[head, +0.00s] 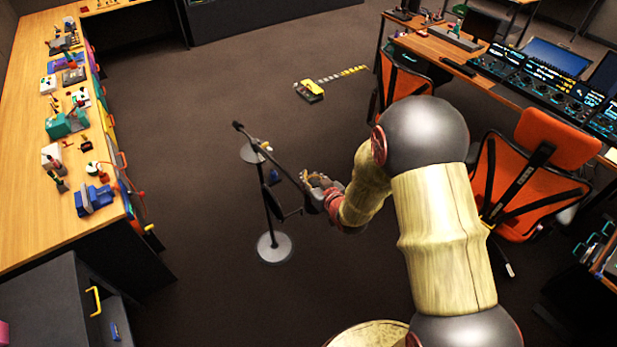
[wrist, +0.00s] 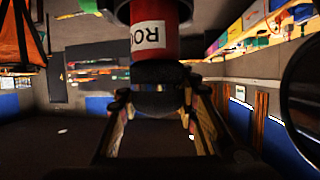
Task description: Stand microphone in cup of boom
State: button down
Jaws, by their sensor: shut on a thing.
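My gripper (wrist: 160,110) is shut on the microphone, which has a black section (wrist: 158,75) between the fingers and a red body (wrist: 150,35) with a white lettered label. The label's letters are upside down in the wrist view. In the head view my gripper (head: 318,182) is beside the right, lower end of the slanting boom (head: 285,172); the microphone is not clear there. The boom's dark pole (head: 267,212) rises from a round grey base (head: 273,247). A grey disc (head: 250,153) is near its upper left end. I cannot tell which part is the cup.
A dark curved rim (wrist: 289,95) is at the right edge of the wrist view. A long wooden bench (head: 30,200) with small items runs along the left. An orange chair (head: 525,180) and a console desk (head: 480,65) are at right. Open floor (head: 190,130) surrounds the stand.

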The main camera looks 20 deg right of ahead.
jog(key=c, duration=1.3)
grip_release()
jog(key=shift+r+p, duration=0.2)
jog(key=shift+p, duration=0.15)
jog(key=b+v, duration=0.1)
jog(key=v, duration=1.1)
jog(key=s+d+r+m+g+h, duration=0.1)
jog(key=s+r+g+h, duration=0.15)
jog(key=r, duration=0.35)
jog(key=s+d+r+m+g+h, duration=0.1)
jog(key=s+d+r, duration=0.15)
jog(key=r, duration=0.45)
jog(key=s+a+r+g, duration=0.2)
jog(key=s+r, duration=0.1)
jog(key=s, duration=0.6)
jog(key=s+a+r+g+y, duration=0.1)
jog(key=s+a+r+g, duration=0.1)
jog(key=s, duration=0.7)
jog(key=shift+s+a+r, duration=0.15)
jog(key=shift+a+r, duration=0.65)
jog(key=shift+a, duration=0.05)
jog(key=shift+f, duration=0.1)
